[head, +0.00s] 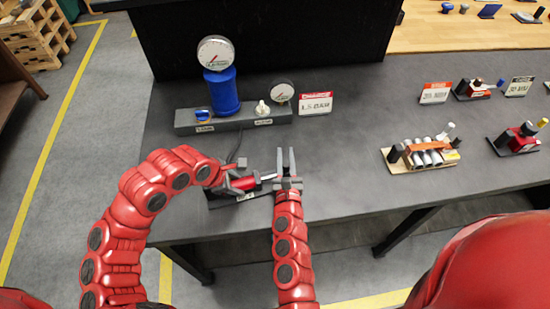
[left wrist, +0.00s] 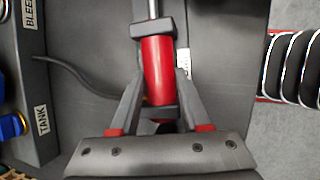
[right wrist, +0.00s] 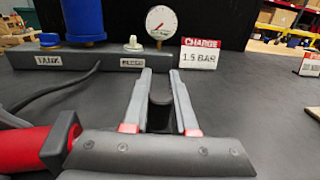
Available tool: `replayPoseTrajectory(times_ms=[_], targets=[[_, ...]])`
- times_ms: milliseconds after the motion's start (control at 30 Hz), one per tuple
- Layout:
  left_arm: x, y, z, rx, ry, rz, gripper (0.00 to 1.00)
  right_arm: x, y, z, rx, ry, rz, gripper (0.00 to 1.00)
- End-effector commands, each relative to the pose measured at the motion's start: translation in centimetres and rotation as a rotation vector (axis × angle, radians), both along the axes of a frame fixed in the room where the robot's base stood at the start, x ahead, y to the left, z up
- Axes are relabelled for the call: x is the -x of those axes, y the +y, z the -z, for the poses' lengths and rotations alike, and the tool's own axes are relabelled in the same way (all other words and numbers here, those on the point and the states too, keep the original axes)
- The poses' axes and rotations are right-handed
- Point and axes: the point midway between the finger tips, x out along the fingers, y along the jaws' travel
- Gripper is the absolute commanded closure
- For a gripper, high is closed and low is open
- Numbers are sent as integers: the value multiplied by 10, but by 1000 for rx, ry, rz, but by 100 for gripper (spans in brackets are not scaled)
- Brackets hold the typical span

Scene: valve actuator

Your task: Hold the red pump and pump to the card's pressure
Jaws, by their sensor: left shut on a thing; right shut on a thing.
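The red pump (head: 247,184) lies on its side on a dark base at the bench's front edge, its metal rod (head: 268,177) pointing right. My left gripper (head: 232,183) is shut on its body; the red barrel also shows in the left wrist view (left wrist: 157,70). My right gripper (head: 286,154) is shut on the pump's black handle (right wrist: 159,108) at the rod's end. The card (head: 315,103) behind reads "CHARGE 1.5 BAR" in the right wrist view (right wrist: 198,55). A small round gauge (head: 282,92) stands beside it; its reading is too small to tell.
Behind stands a grey manifold (head: 232,124) with a blue tank (head: 222,92), a large gauge (head: 215,53), a blue TANK knob (head: 203,115) and a white BLEED knob (head: 262,107). A hose (left wrist: 85,75) runs from it to the pump. Other fixtures (head: 425,152) sit right; mid-bench is clear.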

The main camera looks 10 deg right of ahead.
Motion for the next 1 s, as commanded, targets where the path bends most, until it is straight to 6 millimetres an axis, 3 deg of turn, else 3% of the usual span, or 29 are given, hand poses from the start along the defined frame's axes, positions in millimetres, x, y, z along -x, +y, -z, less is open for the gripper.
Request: replayPoseTrajectory(times_ms=[233, 267, 433, 767, 1000], targets=[[3, 3, 5, -10, 11, 1, 100, 0, -5, 1, 1, -1, 9, 100], [3, 3, 5, -11, 12, 0, 100, 0, -5, 1, 1, -2, 10, 73], [2, 4, 5, -11, 10, -1, 100, 0, -4, 1, 0, -2, 9, 43], [1, 3, 4, -9, 5, -1, 100, 3, -3, 1, 0, -2, 6, 43], [0, 3, 3, -8, 3, -2, 100, 42, 2, 2, -1, 0, 5, 43]])
